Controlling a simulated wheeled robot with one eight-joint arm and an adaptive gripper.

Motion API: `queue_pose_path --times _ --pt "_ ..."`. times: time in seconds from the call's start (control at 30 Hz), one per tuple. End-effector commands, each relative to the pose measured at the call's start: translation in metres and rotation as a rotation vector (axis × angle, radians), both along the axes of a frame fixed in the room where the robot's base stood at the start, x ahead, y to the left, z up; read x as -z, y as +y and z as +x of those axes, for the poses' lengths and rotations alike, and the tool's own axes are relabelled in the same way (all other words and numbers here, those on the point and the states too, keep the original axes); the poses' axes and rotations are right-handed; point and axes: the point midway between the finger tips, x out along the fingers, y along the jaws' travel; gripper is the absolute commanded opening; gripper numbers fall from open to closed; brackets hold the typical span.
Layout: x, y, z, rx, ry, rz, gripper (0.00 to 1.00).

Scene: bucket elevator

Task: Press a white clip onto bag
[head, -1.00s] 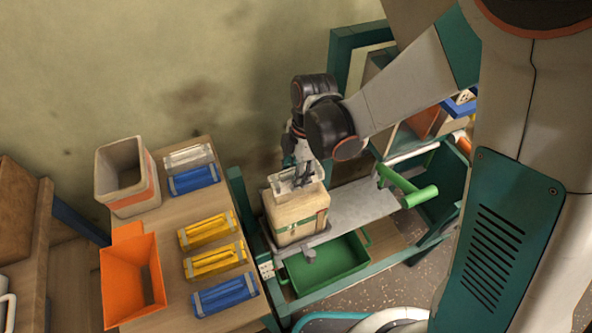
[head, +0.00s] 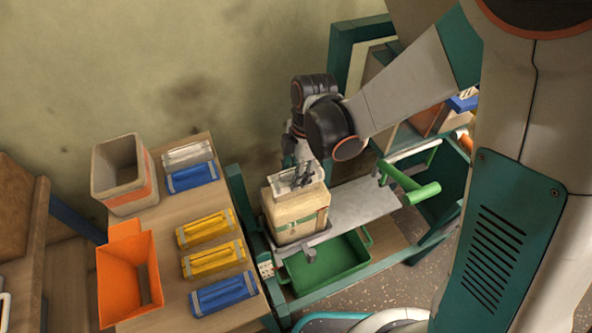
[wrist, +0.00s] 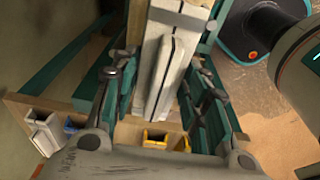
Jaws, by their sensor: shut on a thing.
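A tan bag (head: 295,218) with a green mark stands upright on the grey plate of the stand. A white clip (head: 291,187) lies along the bag's top, and it also shows in the wrist view (wrist: 168,65) between my fingers. My gripper (head: 301,176) points down at the bag's top and is shut on this clip; its fingers show on both sides in the wrist view (wrist: 160,88). I cannot tell whether the clip is fully seated on the bag. Another white clip (head: 188,154) lies on the wooden table at the left.
Blue clips (head: 193,178) and yellow clips (head: 206,229) lie in a column on the table (head: 180,290). An orange tray (head: 128,272) and an open beige bin (head: 122,172) stand beside them. A green tray (head: 330,268) sits below the plate, and a green handle (head: 412,188) sticks out right.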

Motion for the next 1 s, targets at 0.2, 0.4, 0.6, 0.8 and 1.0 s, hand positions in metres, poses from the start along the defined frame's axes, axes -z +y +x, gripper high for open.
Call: queue_pose_path --times 0.2,0.4,0.6,0.8,1.0 --pt "0.0001 0.0000 0.0000 0.000 0.000 0.000 0.18" --pt "0.0009 0.0000 0.0000 0.000 0.000 0.000 0.18" --pt "0.0036 0.0000 0.0000 0.000 0.000 0.000 0.18" --pt "0.0065 0.0000 0.0000 0.000 0.000 0.000 0.18" --pt "0.0091 0.0001 0.0001 0.000 0.000 0.000 0.18"
